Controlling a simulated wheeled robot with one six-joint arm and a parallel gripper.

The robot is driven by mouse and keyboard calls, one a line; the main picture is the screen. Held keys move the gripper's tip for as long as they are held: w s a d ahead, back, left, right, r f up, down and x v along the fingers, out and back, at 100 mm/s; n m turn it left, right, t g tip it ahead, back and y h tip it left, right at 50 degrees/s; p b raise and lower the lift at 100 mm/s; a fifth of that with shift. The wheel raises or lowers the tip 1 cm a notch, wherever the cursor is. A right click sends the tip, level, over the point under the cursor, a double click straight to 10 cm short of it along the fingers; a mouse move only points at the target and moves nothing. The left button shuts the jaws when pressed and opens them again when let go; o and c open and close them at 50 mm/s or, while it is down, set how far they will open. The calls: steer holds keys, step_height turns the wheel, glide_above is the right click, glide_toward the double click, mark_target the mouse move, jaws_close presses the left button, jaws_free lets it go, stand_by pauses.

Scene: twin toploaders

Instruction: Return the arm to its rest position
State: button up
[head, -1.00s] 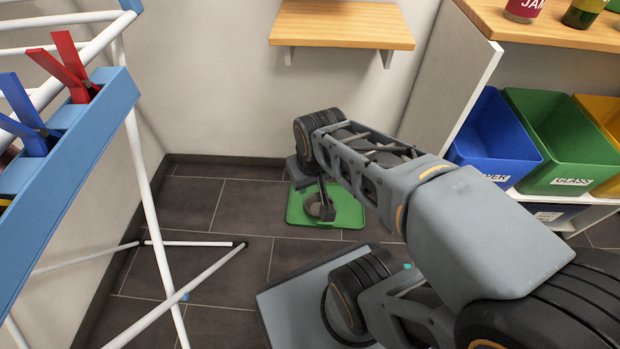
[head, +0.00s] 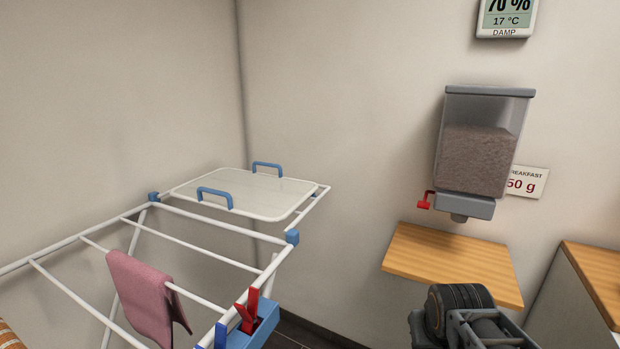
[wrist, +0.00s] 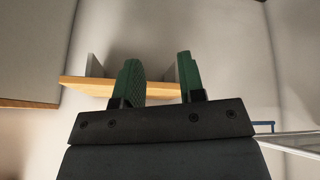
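My gripper (wrist: 160,80) shows in the wrist view with its two green fingers apart. Nothing is between them; behind the gap are a wooden wall shelf and bare wall. In the head view only part of my arm (head: 462,312) shows, at the bottom right edge, below the small wooden shelf (head: 450,266). The gripper itself is out of the head view. The shelf also shows in the wrist view (wrist: 75,83), beyond the fingers and apart from them as far as I can tell.
A white drying rack (head: 190,241) with a pink cloth (head: 143,290) and red peg (head: 249,308) stands at left. A clear tray (head: 245,195) with blue handles lies on it. A dispenser (head: 478,150) with a red lever hangs above the shelf. A wooden counter (head: 597,277) is at right.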

steer(key=w+d+r+t+h+p, duration=0.1)
steer(key=d+r+p, duration=0.2)
steer(key=r+p, duration=1)
steer(key=s+a+r+n+g+y+p, duration=0.1)
steer(key=s+a+r+y+p, duration=0.1)
steer(key=s+a+r+p, duration=0.2)
steer(key=a+r+p, duration=0.2)
steer(key=a+r, duration=0.1)
steer(key=a, duration=0.1)
steer(key=shift+s+r+g, duration=0.2)
steer(key=shift+s+g, duration=0.05)
steer(key=shift+g, duration=0.15)
